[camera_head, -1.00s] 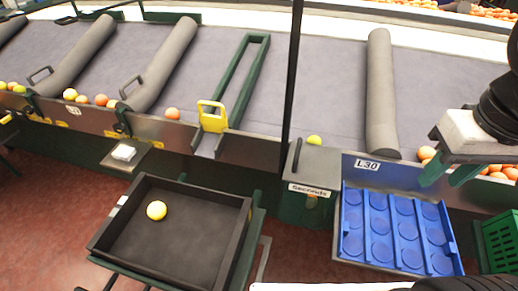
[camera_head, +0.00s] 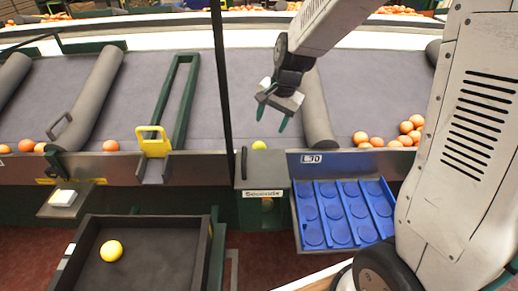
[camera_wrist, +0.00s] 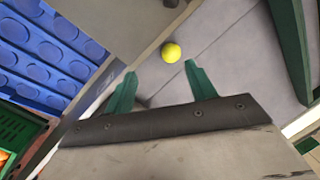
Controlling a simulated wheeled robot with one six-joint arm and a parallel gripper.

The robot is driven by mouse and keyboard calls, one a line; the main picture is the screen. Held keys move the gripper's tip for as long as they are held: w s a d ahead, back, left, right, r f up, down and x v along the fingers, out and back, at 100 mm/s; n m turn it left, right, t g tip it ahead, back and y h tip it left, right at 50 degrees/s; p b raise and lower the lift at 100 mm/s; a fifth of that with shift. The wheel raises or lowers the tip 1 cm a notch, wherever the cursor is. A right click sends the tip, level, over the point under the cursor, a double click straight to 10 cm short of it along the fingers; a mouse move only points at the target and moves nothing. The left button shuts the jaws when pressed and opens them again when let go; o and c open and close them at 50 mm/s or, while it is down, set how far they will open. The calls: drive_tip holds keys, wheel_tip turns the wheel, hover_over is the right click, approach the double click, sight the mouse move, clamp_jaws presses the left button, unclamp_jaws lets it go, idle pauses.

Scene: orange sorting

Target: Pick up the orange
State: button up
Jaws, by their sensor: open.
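A small yellow-green orange (camera_head: 258,145) sits at the near edge of the grey belt, just behind the grey box labelled "Seconds". It also shows in the wrist view (camera_wrist: 171,52), beyond my fingertips and roughly between their lines. My gripper (camera_head: 273,114) hangs above the belt, up from this orange in the head view, with green fingers apart and nothing between them. In the wrist view my gripper (camera_wrist: 160,72) is open and empty. Several oranges (camera_head: 406,127) lie on the belt at the right. A yellow orange (camera_head: 111,250) lies in the black tray (camera_head: 150,228).
The "Seconds" box (camera_head: 262,170) stands beside the blue cupped tray (camera_head: 308,219), which looks empty. A dark upright post (camera_head: 225,80) and a grey roller (camera_head: 318,115) flank the gripper's area. A yellow-handled green frame (camera_head: 153,142) is farther left.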

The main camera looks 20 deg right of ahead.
sight(261, 144)
drive_tip(key=w+f+m, duration=0.1)
drive_tip(key=w+f, duration=0.1)
drive_tip(key=f, duration=0.1)
drive_tip(key=w+f+m, duration=0.1)
drive_tip(key=w+f, duration=0.1)
drive_tip(key=f, duration=0.1)
drive_tip(key=w+f+m, duration=0.1)
drive_tip(key=w+f, duration=0.1)
drive_tip(key=f, duration=0.1)
drive_tip(key=shift+w+d, duration=0.3)
drive_tip(key=shift+w, duration=0.1)
drive_tip(key=x, duration=0.8)
drive_tip(key=shift+s, duration=0.15)
drive_tip(key=c, duration=0.8)
